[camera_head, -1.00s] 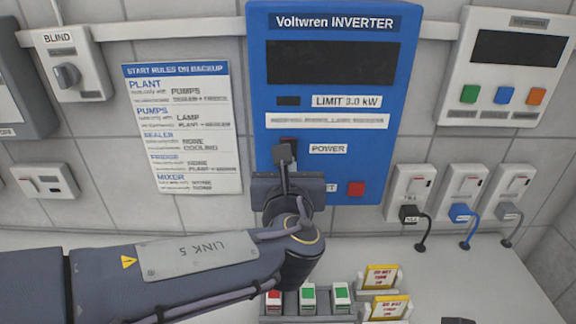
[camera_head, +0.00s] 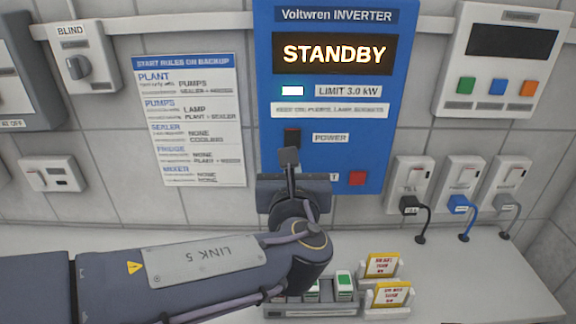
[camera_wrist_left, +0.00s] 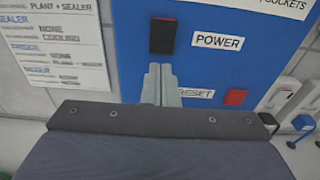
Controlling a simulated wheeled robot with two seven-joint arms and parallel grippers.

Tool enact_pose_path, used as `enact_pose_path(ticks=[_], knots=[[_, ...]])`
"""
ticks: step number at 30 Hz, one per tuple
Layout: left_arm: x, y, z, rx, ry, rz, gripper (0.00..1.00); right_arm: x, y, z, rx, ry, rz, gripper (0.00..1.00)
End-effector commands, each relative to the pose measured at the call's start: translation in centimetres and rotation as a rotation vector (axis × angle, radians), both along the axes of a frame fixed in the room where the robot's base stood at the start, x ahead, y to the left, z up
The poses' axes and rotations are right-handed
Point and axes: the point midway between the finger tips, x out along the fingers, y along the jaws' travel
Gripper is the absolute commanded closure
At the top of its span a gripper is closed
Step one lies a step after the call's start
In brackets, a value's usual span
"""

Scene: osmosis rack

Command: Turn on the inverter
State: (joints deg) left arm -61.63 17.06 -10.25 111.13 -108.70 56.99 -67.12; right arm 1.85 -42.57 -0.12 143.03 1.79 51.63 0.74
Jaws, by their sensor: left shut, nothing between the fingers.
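The blue inverter (camera_head: 400,130) hangs on the wall. Its screen (camera_head: 333,53) reads "STANDBY" in lit letters, and a small white light (camera_head: 292,91) glows beside the "LIMIT 3.0 kW" label. The power switch (camera_head: 292,138) is a dark rocker with some red, left of the "POWER" label; it also shows in the left wrist view (camera_wrist_left: 163,36). My left gripper (camera_head: 289,157) is shut and empty, its fingertips just below the switch. In the left wrist view the closed fingers (camera_wrist_left: 161,70) point up at the switch, seemingly a little apart from it. My right gripper is not in view.
A red button (camera_head: 357,178) sits at the inverter's lower right, by a partly hidden "RESET" label. Right of it are several plugged wall sockets (camera_head: 460,180). A rules sheet (camera_head: 190,120) hangs at left.

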Motion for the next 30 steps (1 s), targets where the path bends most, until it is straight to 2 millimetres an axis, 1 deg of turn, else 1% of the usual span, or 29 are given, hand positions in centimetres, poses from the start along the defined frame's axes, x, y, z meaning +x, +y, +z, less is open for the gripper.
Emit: enact_pose_path(ticks=[1, 8, 15, 18, 23, 30], knots=[[0.0, -0.2, -0.3, 0.001, 0.001, 0.0, 1.0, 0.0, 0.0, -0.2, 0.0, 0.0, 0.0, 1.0], [-3.6, -0.2, -0.6, 0.0, 0.0, -0.004, 1.0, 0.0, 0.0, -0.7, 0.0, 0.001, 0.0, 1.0], [-7.7, -0.1, -1.1, 0.001, -0.001, -0.003, 1.0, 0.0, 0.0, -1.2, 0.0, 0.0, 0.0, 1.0], [-8.9, -0.2, -1.2, 0.0, 0.0, -0.003, 1.0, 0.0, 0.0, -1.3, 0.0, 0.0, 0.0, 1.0], [-9.9, -0.1, -1.4, 0.001, 0.001, -0.001, 1.0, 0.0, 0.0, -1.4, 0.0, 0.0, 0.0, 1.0], [-10.0, -0.1, -1.3, 0.001, 0.001, 0.0, 1.0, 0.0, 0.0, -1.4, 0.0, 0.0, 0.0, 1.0]])
